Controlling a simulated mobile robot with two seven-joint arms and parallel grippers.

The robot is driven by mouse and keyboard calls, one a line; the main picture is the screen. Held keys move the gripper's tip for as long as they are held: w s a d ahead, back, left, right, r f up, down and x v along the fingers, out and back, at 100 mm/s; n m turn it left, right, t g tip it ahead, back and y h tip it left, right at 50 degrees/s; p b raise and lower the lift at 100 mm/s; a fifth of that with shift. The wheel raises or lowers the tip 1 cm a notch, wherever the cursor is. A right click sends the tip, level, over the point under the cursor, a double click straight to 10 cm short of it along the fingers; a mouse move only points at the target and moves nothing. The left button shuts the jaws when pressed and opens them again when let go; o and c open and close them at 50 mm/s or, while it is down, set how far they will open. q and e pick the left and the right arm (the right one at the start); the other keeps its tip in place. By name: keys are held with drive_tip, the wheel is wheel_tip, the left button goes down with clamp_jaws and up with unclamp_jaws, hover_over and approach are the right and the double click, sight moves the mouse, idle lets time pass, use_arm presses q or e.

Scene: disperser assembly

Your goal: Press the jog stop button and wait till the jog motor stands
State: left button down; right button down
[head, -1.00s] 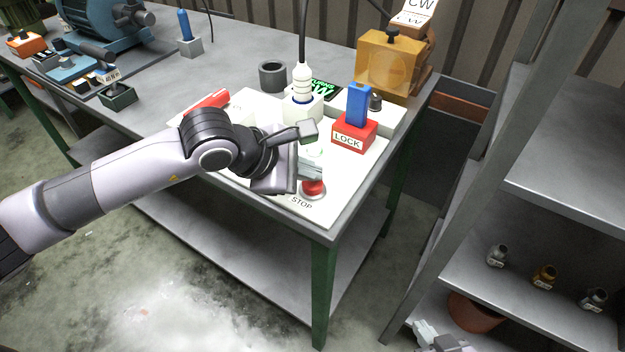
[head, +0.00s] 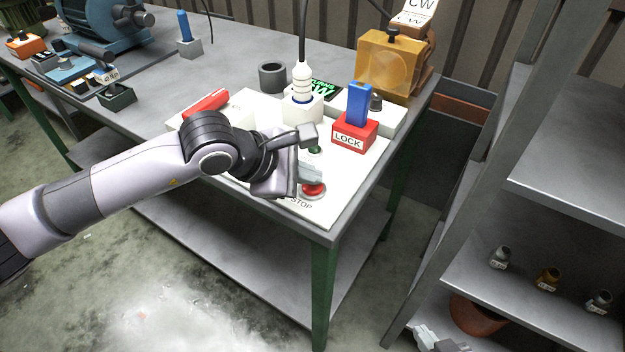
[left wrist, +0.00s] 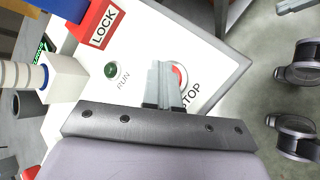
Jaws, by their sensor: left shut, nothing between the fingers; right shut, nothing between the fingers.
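The red stop button (head: 314,190) sits at the front corner of the white panel (head: 345,190), with the word STOP beside it. My left gripper (head: 312,177) is shut and empty, its fingertips at the button. In the left wrist view the fingers (left wrist: 164,85) cover part of the red button (left wrist: 180,74); I cannot tell whether they touch it or press it down. The green run button (head: 315,150) is behind the gripper and shows clearly in the left wrist view (left wrist: 111,70). A small display (head: 324,88) has green text, partly hidden.
A red LOCK block (head: 354,133) with a blue piece stands on the panel, beside a white socket with a cable plug (head: 302,85). A red handle (head: 206,102) lies at the panel's left. An amber box (head: 389,62) stands behind. Shelves with small bottles (head: 548,279) are right.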

sight(308, 188)
use_arm(q)
drive_tip(key=shift+f, duration=0.3)
drive_tip(key=shift+r, duration=0.2)
drive_tip(key=shift+r+p, duration=0.4)
drive_tip(key=shift+r, duration=0.75)
wheel_tip(308, 188, up, 5)
drive_tip(key=shift+r+p, duration=0.1)
drive_tip(key=shift+p, duration=0.9)
